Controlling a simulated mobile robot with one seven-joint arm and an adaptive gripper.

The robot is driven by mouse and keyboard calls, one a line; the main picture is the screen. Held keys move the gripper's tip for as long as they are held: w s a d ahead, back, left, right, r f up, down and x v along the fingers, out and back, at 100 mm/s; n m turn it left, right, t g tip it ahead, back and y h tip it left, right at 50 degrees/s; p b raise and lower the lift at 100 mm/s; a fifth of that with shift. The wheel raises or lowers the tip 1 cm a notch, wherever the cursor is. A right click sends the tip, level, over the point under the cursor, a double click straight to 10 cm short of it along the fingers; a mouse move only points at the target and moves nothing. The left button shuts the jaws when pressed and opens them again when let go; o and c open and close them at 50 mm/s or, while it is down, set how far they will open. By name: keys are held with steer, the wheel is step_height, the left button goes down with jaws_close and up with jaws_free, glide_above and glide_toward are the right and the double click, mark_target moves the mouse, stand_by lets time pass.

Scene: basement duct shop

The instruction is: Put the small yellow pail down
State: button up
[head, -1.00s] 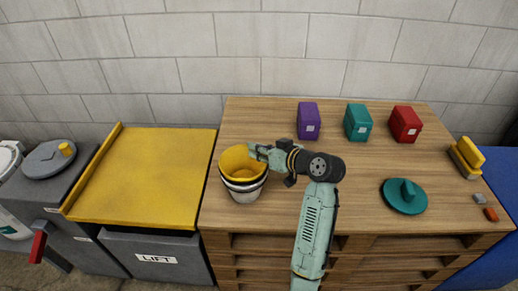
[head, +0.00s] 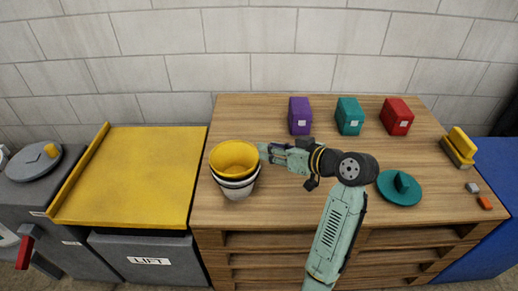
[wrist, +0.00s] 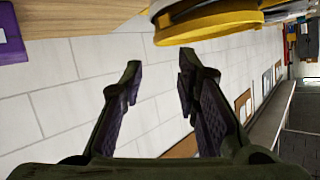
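The small yellow pail (head: 235,156) sits upright, nested in a stack with a white and dark-banded pail (head: 238,190) under it, on the left part of the wooden bench top (head: 300,212). Its rim and inside show; its lower part is hidden in the stack. My gripper (head: 266,152) is just right of the pail's rim, pointing left at it, apart from it or nearly so. In the wrist view the two fingers (wrist: 158,80) are spread with nothing between them, and the yellow pail (wrist: 205,27) is at the top, outside them.
Purple (head: 300,116), teal (head: 349,117) and red (head: 397,117) boxes stand along the back. A teal lid-like disc (head: 400,188) lies right of my arm. A yellow-topped block (head: 460,146) is at the right. A yellow lift platform (head: 130,178) is left of the bench.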

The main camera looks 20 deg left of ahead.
steer(key=shift+v, duration=1.45)
